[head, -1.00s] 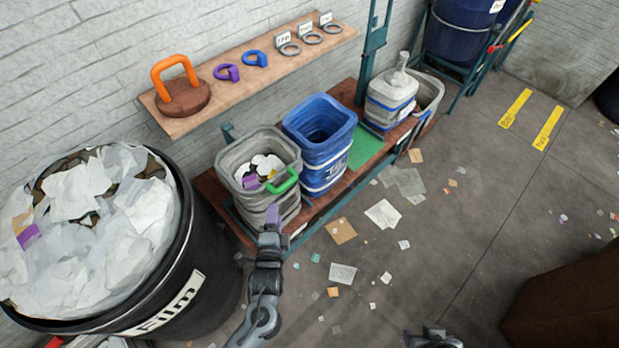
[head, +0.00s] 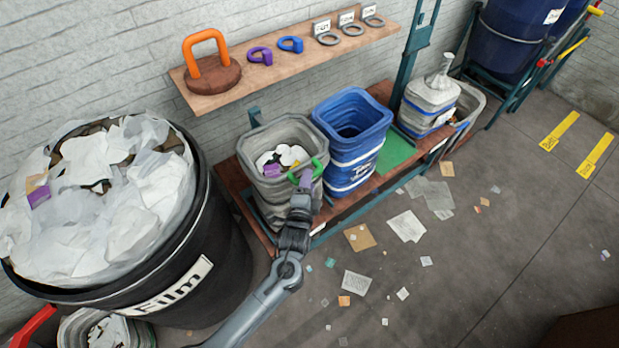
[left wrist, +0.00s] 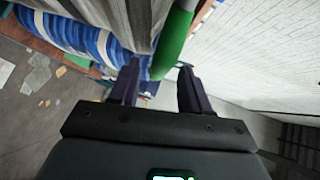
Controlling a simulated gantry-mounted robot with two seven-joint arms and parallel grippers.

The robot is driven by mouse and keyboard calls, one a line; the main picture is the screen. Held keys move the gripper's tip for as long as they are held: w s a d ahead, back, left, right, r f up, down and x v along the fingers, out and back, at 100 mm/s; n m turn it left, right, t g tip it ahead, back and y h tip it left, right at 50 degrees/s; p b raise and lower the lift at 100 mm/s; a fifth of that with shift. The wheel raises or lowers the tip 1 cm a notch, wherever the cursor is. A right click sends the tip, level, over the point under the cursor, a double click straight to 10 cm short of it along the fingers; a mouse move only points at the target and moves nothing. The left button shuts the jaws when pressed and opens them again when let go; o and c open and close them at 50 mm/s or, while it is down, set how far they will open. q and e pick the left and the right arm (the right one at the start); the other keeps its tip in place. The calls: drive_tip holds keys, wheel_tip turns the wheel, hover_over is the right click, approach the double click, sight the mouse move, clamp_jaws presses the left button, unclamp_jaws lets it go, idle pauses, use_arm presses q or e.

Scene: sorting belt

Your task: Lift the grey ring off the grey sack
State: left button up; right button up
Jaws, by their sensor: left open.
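The open grey sack (head: 283,130) stands on the low rack, with white, purple and dark scraps inside. A green ring or handle (head: 318,166) sits at its front right rim; I see no grey ring on this sack. My left gripper (head: 303,180) is at that rim, beside the green piece. In the left wrist view the jaws (left wrist: 158,88) are open, and the green piece (left wrist: 173,40) runs down between the fingertips, nearer the right one. Whether they touch it I cannot tell. Grey rings (head: 328,39) lie on the wall shelf. My right gripper is not in view.
A blue sack (head: 353,142) stands just right of the grey one. A tied pale sack (head: 430,95) is further right. A black Film barrel (head: 215,240) full of white film is close on the left. The wooden shelf (head: 270,75) runs above. Scraps litter the floor.

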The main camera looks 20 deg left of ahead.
use_arm(q)
drive_tip(key=shift+x, duration=1.45)
drive_tip(key=shift+c, duration=0.5)
clamp_jaws()
